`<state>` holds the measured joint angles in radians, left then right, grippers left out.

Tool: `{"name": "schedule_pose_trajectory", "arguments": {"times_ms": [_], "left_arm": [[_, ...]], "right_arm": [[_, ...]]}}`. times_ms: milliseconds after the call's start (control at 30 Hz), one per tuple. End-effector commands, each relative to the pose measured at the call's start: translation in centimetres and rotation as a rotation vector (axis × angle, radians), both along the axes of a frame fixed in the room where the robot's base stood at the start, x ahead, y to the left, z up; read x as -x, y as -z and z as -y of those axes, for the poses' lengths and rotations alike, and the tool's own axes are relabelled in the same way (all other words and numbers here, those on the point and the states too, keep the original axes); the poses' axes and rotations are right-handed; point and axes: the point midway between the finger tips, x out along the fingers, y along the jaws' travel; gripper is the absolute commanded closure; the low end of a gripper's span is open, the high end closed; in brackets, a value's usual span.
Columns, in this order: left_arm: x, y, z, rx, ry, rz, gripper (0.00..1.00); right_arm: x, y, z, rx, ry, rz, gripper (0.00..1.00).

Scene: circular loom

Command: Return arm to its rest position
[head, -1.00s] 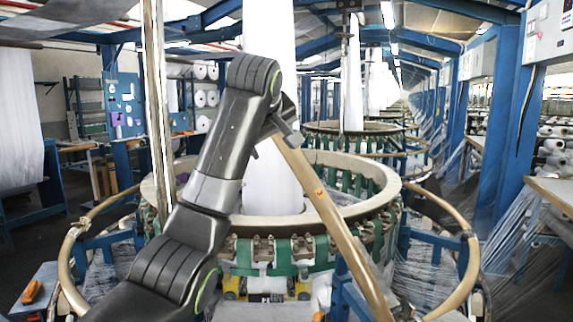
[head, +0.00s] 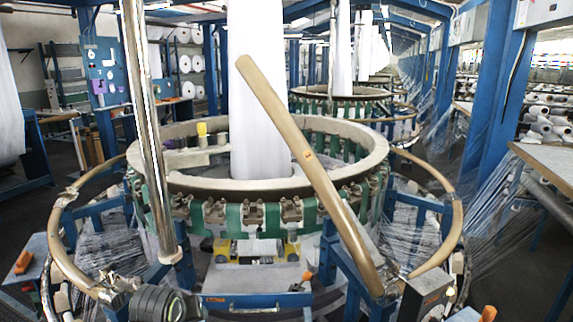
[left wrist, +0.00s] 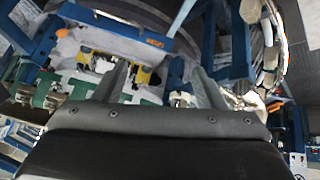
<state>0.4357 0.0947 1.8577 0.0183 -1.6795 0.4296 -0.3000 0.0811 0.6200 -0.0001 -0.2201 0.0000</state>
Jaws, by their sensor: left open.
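A long tan bar (head: 312,160) rises from the loom's front right side and leans up to the left, across the front of the circular loom (head: 262,190). Its upper end is free, in front of the white fabric column (head: 257,90). My left gripper (left wrist: 160,82) shows in the left wrist view with its two fingers wide apart and nothing between them. Beyond the fingers are blue frame parts and yellow parts of the loom. In the head view only a dark part of my arm (head: 165,303) shows at the lower left edge; the gripper itself is not seen there. My right gripper is not in view.
A curved tan rail (head: 60,225) rings the loom on the left and another (head: 452,220) on the right. A shiny upright pole (head: 147,130) stands at front left. Blue posts and a table (head: 545,170) are at right. Thin threads stretch between frames.

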Motion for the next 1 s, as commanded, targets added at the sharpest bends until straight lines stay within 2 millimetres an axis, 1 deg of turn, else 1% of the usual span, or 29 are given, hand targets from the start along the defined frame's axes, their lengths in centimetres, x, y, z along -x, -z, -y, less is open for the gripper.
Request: {"name": "schedule_pose_trajectory", "arguments": {"times_ms": [33,67,100,167,200,267,300,367,400,433,500,600,700,800,1000], "left_arm": [[2.2,2.0,-0.8,-0.013,0.006,-0.023,0.35],[3.3,2.9,-1.2,-0.022,0.012,-0.034,0.35],[4.9,4.0,-1.8,-0.034,0.02,-0.048,0.35],[7.3,5.6,-2.5,-0.051,0.031,-0.067,0.35],[9.0,6.5,-3.0,-0.062,0.04,-0.081,0.35],[11.5,7.8,-3.6,-0.079,0.053,-0.103,0.35],[13.2,8.6,-4.1,-0.091,0.062,-0.116,0.35],[15.9,9.5,-4.6,-0.109,0.076,-0.138,0.35],[17.6,10.1,-5.0,-0.12,0.086,-0.152,0.35],[18.9,10.4,-5.3,-0.129,0.094,-0.163,0.35],[22.0,11.0,-5.8,-0.149,0.111,-0.187,0.35],[25.7,11.5,-6.4,-0.173,0.134,-0.219,0.35],[28.8,11.6,-6.7,-0.194,0.155,-0.245,0.35],[31.3,11.5,-7.0,-0.211,0.173,-0.268,0.35],[35.7,10.9,-7.4,-0.24,0.204,-0.309,0.35]], "right_arm": [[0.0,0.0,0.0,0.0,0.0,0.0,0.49],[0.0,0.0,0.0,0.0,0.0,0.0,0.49],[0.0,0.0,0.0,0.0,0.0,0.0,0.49],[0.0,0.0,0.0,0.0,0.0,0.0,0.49],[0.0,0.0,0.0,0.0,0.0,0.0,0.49],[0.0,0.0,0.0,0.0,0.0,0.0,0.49],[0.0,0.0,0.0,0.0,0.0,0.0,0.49],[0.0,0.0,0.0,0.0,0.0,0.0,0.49],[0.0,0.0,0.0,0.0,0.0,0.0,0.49],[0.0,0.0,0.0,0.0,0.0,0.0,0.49],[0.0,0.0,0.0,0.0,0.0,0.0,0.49],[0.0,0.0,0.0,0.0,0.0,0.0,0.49],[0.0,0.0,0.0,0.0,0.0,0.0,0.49],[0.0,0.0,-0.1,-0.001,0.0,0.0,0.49],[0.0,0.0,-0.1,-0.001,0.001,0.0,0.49]]}}
